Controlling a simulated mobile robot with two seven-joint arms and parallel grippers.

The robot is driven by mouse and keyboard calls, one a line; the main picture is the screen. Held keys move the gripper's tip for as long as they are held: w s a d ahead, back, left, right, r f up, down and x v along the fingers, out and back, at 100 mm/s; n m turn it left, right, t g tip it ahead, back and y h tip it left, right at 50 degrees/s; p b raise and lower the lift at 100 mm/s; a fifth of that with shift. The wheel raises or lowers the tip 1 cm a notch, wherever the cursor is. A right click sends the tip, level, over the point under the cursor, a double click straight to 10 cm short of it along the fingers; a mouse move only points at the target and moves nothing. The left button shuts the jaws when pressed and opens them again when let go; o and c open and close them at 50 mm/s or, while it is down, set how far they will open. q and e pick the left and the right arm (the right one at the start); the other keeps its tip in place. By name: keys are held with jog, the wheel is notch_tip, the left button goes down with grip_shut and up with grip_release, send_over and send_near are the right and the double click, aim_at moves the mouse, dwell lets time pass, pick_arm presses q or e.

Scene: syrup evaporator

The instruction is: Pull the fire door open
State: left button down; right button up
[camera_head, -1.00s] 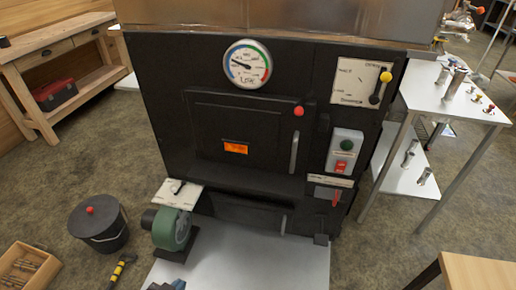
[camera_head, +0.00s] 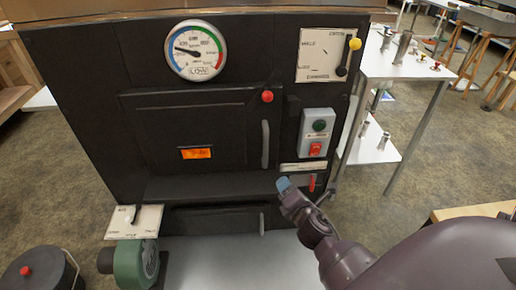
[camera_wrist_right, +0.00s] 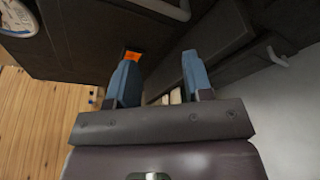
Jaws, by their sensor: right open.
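The fire door (camera_head: 150,130) is a black panel in the dark evaporator front, with an orange window (camera_head: 196,153). It looks shut. Its grey vertical handle (camera_head: 265,145) is near its right edge, below a red ball knob (camera_head: 267,96). My right gripper (camera_head: 284,185) is below and slightly right of the handle, apart from it in the picture. In the right wrist view, its blue fingers (camera_wrist_right: 161,80) are spread with nothing held between them. The orange window (camera_wrist_right: 132,56) shows beyond one finger, and a handle (camera_wrist_right: 165,8) crosses the top. My left gripper is out of view.
Right of the door are a box with green and red buttons (camera_head: 316,132) and a yellow-knobbed lever (camera_head: 355,44). A gauge (camera_head: 197,50) is above. A lower door (camera_head: 210,218) and green blower (camera_head: 135,265) are below. A white side table (camera_head: 405,65) stands right.

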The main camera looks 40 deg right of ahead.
aim_at(266, 150)
jog(key=w+d+n+b, duration=0.1)
jog(key=w+n, duration=0.2)
jog(key=w, duration=0.3)
jog(key=w+d+n+t+b, duration=0.1)
jog(key=w+d+n, duration=0.1)
jog(key=w+n, duration=0.2)
jog(key=w+d+n+h+b, duration=0.1)
jog(key=w+d+n, duration=0.1)
jog(key=w, duration=0.6)
jog(key=shift+d+f+n+t, duration=0.1)
jog(key=shift+n+t, duration=0.2)
jog(key=shift+n, duration=0.5)
jog(key=shift+w+d, duration=0.2)
jog(key=shift+w, duration=0.35)
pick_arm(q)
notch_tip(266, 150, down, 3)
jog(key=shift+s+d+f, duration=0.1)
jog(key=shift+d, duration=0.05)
pick_arm(e)
jog(key=shift+w, duration=0.15)
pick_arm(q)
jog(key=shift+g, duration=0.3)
pick_arm(e)
grip_shut()
